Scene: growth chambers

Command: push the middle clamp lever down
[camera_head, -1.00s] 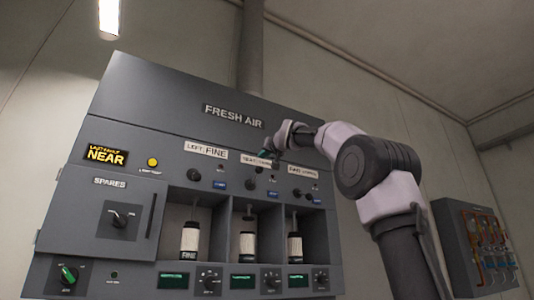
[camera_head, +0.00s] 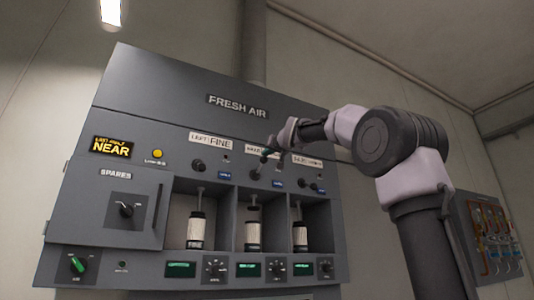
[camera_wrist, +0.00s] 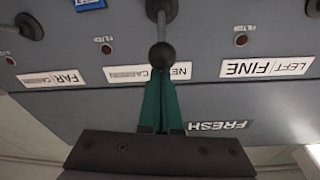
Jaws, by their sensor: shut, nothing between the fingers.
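The middle clamp lever (camera_wrist: 163,50) is a grey rod with a dark ball end, pointing out from the panel in the wrist view. My gripper (camera_wrist: 162,82) has green fingers, closed together and empty. In that view their tips lie right at the ball and partly behind it; I cannot tell whether they touch. In the head view my gripper (camera_head: 270,151) is in front of the middle column, beside the middle lever's mount (camera_head: 256,174). The lever's end is hard to make out there.
The left lever (camera_head: 198,166) and right lever (camera_head: 303,184) flank the middle one on the grey FRESH AIR cabinet (camera_head: 150,85). Below are three bays with white canisters (camera_head: 253,236). A panel with orange and blue pipes (camera_head: 490,235) hangs at right.

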